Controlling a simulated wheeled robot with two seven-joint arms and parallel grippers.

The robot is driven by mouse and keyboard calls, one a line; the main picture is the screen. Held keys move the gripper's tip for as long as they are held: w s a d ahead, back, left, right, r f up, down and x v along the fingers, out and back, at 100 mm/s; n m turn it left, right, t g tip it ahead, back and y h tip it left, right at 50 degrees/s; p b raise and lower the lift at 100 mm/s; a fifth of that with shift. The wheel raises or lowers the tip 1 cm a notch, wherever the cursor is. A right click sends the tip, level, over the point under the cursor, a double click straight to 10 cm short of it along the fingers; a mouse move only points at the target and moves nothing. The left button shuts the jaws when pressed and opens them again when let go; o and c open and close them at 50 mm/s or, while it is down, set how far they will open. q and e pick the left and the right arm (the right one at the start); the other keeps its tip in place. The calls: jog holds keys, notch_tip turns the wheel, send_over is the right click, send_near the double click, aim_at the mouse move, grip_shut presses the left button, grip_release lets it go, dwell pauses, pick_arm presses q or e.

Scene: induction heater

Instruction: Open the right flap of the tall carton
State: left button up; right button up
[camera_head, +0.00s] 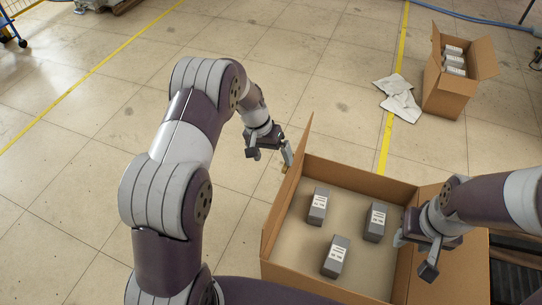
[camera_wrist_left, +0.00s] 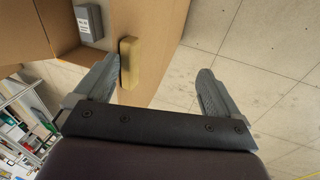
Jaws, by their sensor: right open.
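The large open carton (camera_head: 283,230) is in front of me, with three grey labelled boxes inside. Its left flap (camera_head: 290,180) stands up. Its right flap (camera_head: 455,275) is folded outward, partly hidden by my right arm. My left gripper (camera_head: 268,154) is open and empty beside the far end of the left flap. In the left wrist view, one finger of this gripper (camera_wrist_left: 155,88) overlaps a tan block (camera_wrist_left: 129,62) on the cardboard; contact is unclear. My right gripper (camera_head: 414,256) is open over the right wall and flap; I cannot tell if it touches them.
A smaller open carton (camera_head: 447,95) with several grey boxes stands at the back right. Crumpled white sheets (camera_head: 398,98) lie beside it. Yellow lines (camera_head: 399,70) cross the tiled floor, which is mostly clear. A dark slatted surface (camera_head: 515,265) is at the right.

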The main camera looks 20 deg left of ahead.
pick_arm(q)
jog(key=a, duration=0.2)
jog(key=a+f, duration=0.1)
jog(key=a, duration=0.1)
jog(key=c, duration=0.4)
jog(key=shift+w+a+r+p, duration=0.1)
jog(key=shift+w+a+r, duration=0.2)
jog(key=shift+a, duration=1.45)
jog(key=shift+w+a+r+p, duration=0.15)
jog(key=shift+w+a, duration=0.25)
jog(key=shift+a, duration=1.35)
jog(key=shift+w+a+r+p, duration=0.1)
jog(key=shift+w+a+r, duration=0.2)
jog(key=shift+a, duration=1.45)
pick_arm(e)
jog(key=shift+w+a, duration=0.1)
jog(key=shift+w, duration=0.45)
pick_arm(q)
jog(key=shift+f, duration=0.1)
pick_arm(e)
jog(key=shift+f, duration=0.1)
pick_arm(q)
jog(key=p+v, duration=1)
jog(key=v, duration=0.2)
jog(key=shift+r, duration=0.4)
pick_arm(e)
notch_tip(320, 180, up, 10)
